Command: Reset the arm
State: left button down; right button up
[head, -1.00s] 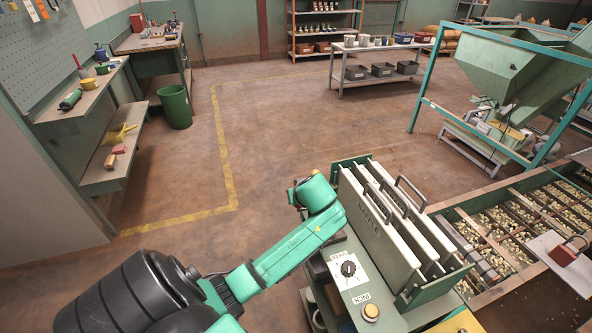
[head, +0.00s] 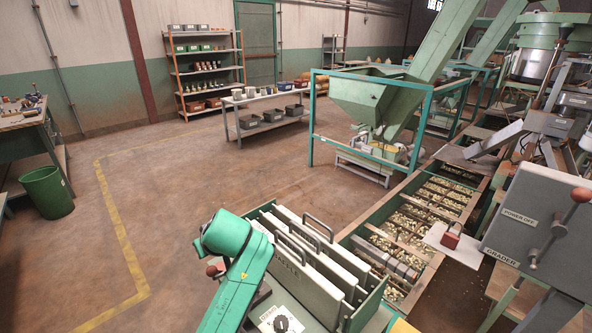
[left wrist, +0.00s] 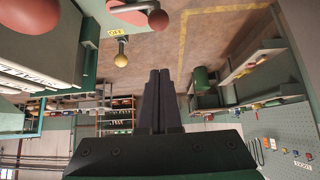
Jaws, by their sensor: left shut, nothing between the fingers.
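My left arm (head: 232,270), green, rises from the bottom of the head view beside the panel rack. Its gripper is hidden there. In the left wrist view my left gripper (left wrist: 158,95) has its two black fingers together, with nothing between them. A lever with a red ball knob (left wrist: 158,20) and one with a tan ball knob (left wrist: 120,60) show beyond the fingers, up and to the left. I cannot tell how far they are from the fingertips. My right arm and gripper do not show.
A grader box (head: 540,235) is at the right, beside the nut trough (head: 400,225). Open floor (head: 165,200) lies left; a green bin (head: 46,192) is farther left.

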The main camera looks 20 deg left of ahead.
pick_arm(q)
jog(key=s+d+f+m+g+h, duration=0.1)
jog(key=s+d+f+m+h, duration=0.7)
jog(key=s+d+f+m, duration=0.7)
jog(key=s+a+f+n+g, duration=0.1)
jog(key=s+f, duration=0.1)
jog(key=f, duration=1)
jog(key=s+a+f, duration=0.1)
jog(key=s+f, duration=0.1)
jog(key=f, duration=1)
jog(key=s+a+f+g, duration=0.1)
jog(key=s+a+f, duration=0.1)
jog(key=s+f, duration=1)
jog(key=s, duration=0.4)
jog(key=shift+a+f+y, duration=0.25)
jog(key=shift+f+y, duration=0.05)
jog(key=shift+f, duration=0.1)
jog(key=shift+s, duration=0.1)
